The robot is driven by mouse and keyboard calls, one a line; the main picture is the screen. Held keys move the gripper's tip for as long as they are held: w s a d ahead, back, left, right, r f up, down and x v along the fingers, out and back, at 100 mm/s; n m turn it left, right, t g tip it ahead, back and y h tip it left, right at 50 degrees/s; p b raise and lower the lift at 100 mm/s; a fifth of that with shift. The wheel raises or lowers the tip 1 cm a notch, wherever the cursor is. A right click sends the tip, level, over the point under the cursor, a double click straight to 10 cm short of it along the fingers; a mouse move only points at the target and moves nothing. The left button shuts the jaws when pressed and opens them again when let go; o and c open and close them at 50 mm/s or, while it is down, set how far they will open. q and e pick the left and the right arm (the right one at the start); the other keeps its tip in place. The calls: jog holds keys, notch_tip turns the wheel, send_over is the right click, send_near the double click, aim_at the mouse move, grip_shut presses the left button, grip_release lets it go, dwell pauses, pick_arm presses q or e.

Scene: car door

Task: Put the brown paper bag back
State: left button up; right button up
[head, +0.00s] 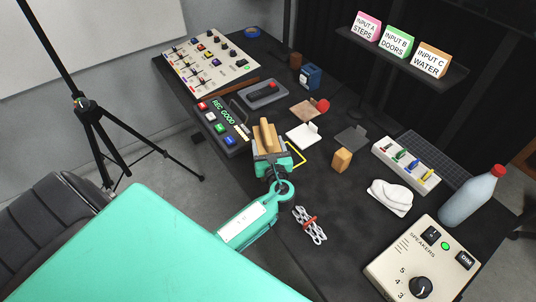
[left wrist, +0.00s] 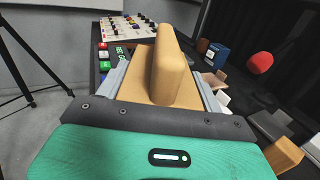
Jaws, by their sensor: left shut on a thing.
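My left gripper (head: 272,162) is shut on a tan-brown thing, which I take to be the brown paper bag (head: 268,135), though its shape is blocky. The bag also shows in the left wrist view (left wrist: 172,65), with a flat tan part between the grey fingers and a rounded upright part rising from it. It is over the dark table, beside the console with the lit "REC GOOD" text. Whether it touches the table is hidden. My right gripper is not in view.
The console (head: 222,124) is just left of the bag. A chain-like item (head: 309,225) lies near the front. Bare table lies right of it.

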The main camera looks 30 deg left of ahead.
pick_arm(q)
jog(key=shift+f, duration=2.4)
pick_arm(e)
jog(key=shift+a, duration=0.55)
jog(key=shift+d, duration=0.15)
pick_arm(q)
jog(key=o, duration=1.2)
jog(key=shift+f, duration=0.1)
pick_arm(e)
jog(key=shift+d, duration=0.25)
